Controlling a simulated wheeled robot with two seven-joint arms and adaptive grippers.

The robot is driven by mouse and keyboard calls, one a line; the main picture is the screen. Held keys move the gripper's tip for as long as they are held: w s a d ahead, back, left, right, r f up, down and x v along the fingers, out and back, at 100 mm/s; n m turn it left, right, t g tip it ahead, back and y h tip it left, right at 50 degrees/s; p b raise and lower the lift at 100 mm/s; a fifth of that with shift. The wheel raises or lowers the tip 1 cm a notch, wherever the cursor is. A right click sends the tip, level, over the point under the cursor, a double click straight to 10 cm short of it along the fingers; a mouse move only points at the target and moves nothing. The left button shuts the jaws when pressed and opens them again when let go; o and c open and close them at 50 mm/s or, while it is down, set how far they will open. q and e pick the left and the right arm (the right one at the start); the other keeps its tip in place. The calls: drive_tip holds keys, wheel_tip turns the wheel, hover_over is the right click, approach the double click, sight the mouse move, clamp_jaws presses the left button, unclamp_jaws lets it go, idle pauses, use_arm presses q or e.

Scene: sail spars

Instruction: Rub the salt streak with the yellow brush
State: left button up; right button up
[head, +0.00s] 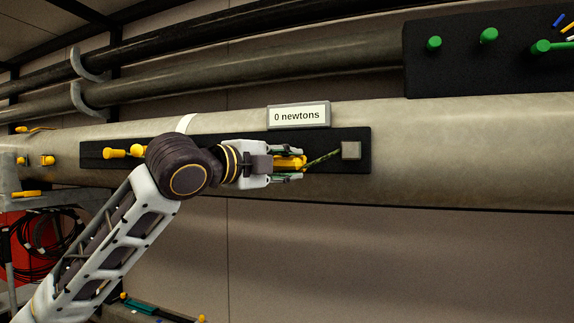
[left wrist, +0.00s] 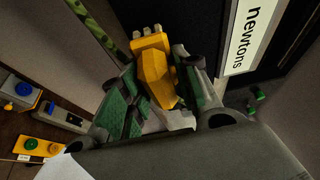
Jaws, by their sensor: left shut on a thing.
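My left gripper (head: 300,164) is shut on a yellow piece (head: 288,162) in front of a black board (head: 230,150) on the large pale spar. In the left wrist view the yellow piece (left wrist: 155,75) lies between the green-padded fingers (left wrist: 152,88) and has several pale stubs at its far end. I cannot tell whether it is the yellow brush. A green cord (head: 322,159) runs between the yellow piece and a grey block (head: 351,150) on the board. My right gripper does not show.
A "0 newtons" sign (head: 299,115) sits above the board. Yellow pegs (head: 115,153) stand at its left. A dark panel (head: 455,60) with green pegs is at the upper right. Coiled cables (head: 60,240) hang at the left. The spar's right part is clear.

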use_arm(q)
drive_tip(key=shift+w+a, duration=0.1)
drive_tip(key=shift+a, duration=0.1)
drive_tip(key=shift+w+a, duration=0.25)
drive_tip(key=shift+a, duration=0.55)
drive_tip(key=shift+s+d, duration=0.1)
drive_tip(key=shift+d, duration=0.15)
idle(0.4)
drive_tip(key=shift+s+d, duration=0.25)
drive_tip(key=shift+d, duration=0.5)
drive_tip(key=shift+d, duration=0.2)
drive_tip(key=shift+s+d, duration=0.3)
drive_tip(key=shift+d, duration=0.45)
drive_tip(key=shift+s, duration=0.15)
drive_tip(key=shift+s+a, duration=0.3)
drive_tip(key=shift+s, duration=0.6)
drive_tip(key=shift+s+a, duration=0.3)
drive_tip(key=shift+s, duration=0.6)
drive_tip(key=shift+s+a, duration=0.3)
drive_tip(key=shift+s, duration=0.6)
